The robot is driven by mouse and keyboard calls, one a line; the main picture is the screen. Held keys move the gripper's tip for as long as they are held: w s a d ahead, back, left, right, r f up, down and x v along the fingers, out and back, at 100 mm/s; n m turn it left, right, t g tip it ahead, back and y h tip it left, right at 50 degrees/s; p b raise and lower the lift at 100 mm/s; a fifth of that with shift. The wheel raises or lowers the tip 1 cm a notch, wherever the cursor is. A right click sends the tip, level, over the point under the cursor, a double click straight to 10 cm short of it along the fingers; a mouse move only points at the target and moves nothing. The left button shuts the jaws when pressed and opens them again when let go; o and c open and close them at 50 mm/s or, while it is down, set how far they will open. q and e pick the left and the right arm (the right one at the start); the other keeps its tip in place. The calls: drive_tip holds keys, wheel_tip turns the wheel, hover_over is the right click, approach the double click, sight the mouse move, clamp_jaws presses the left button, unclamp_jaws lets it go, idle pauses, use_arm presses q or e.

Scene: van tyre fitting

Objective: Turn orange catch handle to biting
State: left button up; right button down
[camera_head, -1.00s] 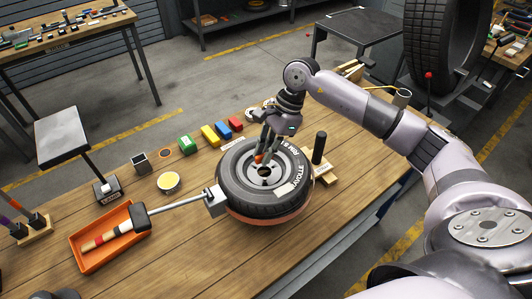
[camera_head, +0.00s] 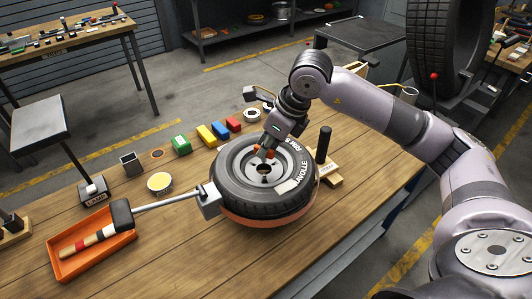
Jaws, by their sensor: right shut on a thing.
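A black tyre (camera_head: 240,190) lies flat on a round orange-brown base (camera_head: 262,222) on the wooden bench, with a grey rim (camera_head: 290,163) and a dark hub hole in its middle. The orange catch handle (camera_head: 271,154) is a small piece at the rim's centre, partly covered by my fingers. My right gripper (camera_head: 266,149) comes down from the upper right and is shut on this handle, just above the hub hole. The fingers hide much of the handle, so its exact angle cannot be told. My left gripper is not in view.
A grey clamp block (camera_head: 209,200) with a rod touches the tyre's left side. A mallet (camera_head: 90,237) lies in an orange tray (camera_head: 70,262). A black post (camera_head: 323,144) stands right of the tyre. Coloured blocks (camera_head: 207,136) line the back. The front bench is clear.

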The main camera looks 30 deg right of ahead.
drive_tip(key=m+h+b, duration=0.1)
drive_tip(key=m+b, duration=0.1)
drive_tip(key=m, duration=0.1)
drive_tip(key=shift+a+t, duration=0.1)
drive_tip(key=shift+t, duration=0.2)
drive_tip(key=shift+r+m+h+b, duration=0.1)
drive_tip(key=shift+m+h+b, duration=0.6)
drive_tip(key=shift+m, duration=0.9)
drive_tip(key=c, duration=1.6)
unclamp_jaws()
drive_tip(key=shift+c, duration=0.2)
drive_tip(key=v, duration=1.2)
